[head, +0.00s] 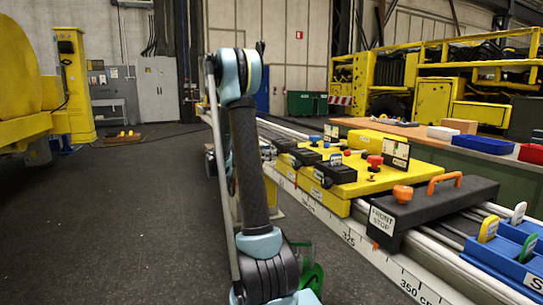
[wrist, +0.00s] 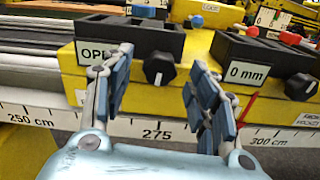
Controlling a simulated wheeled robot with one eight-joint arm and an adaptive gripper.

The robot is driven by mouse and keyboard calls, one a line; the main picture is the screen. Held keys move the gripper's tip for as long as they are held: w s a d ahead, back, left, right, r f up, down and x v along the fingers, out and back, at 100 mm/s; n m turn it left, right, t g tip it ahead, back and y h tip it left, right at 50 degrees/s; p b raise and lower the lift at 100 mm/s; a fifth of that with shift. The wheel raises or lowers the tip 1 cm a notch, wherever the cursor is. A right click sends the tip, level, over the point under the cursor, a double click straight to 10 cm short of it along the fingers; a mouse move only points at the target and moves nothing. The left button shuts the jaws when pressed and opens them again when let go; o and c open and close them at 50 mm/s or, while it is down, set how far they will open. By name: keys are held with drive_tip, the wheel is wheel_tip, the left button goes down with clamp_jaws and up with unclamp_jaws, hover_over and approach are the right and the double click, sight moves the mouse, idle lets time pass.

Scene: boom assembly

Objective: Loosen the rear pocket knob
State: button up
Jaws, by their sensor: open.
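In the wrist view a black knob (wrist: 160,69) with a pale mark sits on the front face of a yellow carriage (wrist: 215,107), below a black pocket block (wrist: 140,38) with a partly covered "OPEN" label (wrist: 97,53). My gripper (wrist: 160,61) is open, with one blue-padded finger on each side of this knob. Neither finger clearly touches it. A second black knob (wrist: 300,87) is at the right, by a block with a "0 mm" label (wrist: 247,73). In the head view the pocket blocks (head: 335,172) show on the yellow carriage; my arm hides the gripper.
A scale rail (wrist: 157,132) runs below the carriage, reading 275 near the gripper. In the head view a black front stop (head: 440,205) with an orange handle and knob stands on the rails at right.

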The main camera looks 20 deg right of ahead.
drive_tip(key=shift+d, duration=1.2)
drive_tip(key=shift+c, duration=0.3)
drive_tip(key=c, duration=1)
drive_tip(key=shift+m, duration=0.9)
drive_tip(key=o, duration=1.1)
drive_tip(key=shift+c, duration=0.2)
drive_tip(key=shift+a, duration=0.15)
